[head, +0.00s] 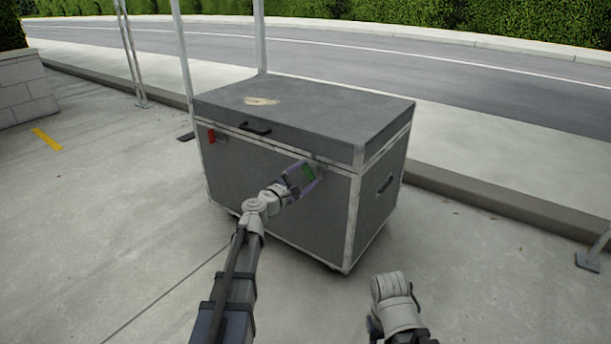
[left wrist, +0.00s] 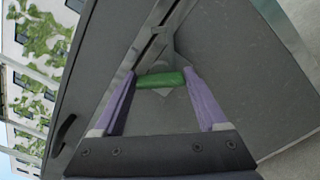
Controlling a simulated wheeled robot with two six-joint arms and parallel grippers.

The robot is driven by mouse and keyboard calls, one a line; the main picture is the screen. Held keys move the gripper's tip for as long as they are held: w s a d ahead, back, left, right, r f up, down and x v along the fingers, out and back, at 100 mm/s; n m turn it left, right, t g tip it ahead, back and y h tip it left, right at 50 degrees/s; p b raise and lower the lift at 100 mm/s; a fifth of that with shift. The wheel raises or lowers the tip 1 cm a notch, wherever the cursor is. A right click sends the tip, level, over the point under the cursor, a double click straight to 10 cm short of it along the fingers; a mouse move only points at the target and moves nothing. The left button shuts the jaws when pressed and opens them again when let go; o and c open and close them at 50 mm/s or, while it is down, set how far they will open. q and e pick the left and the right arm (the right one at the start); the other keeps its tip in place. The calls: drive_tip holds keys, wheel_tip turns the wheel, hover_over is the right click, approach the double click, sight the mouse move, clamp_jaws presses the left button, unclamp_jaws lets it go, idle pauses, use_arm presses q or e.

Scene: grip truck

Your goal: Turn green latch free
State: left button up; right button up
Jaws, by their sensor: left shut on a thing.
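The green latch (head: 309,171) is on the front of a large grey case (head: 265,187), near its right front corner just below the lid. It also shows in the left wrist view (left wrist: 160,79), lying across between the fingertips. My left gripper (head: 306,175) is at the latch, its purple fingers shut on the latch's two ends. In the left wrist view the left gripper (left wrist: 160,84) has a finger on each side of it. My right arm (head: 393,302) shows at the bottom right, but its fingers cannot be seen.
A red latch (head: 211,136) is on the left of the case's front. A black handle (head: 255,128) is on the lid's front edge, and another handle (head: 384,185) is on the right side. Metal poles (head: 184,60) stand behind.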

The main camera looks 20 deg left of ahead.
use_arm(q)
drive_tip(key=m, duration=0.4)
drive_tip(key=shift+s, duration=0.1)
drive_tip(key=shift+f+m, duration=0.1)
drive_tip(key=shift+m, duration=2)
drive_tip(key=o, duration=1.3)
drive_tip(key=v, duration=0.7)
drive_tip(key=shift+s, duration=0.35)
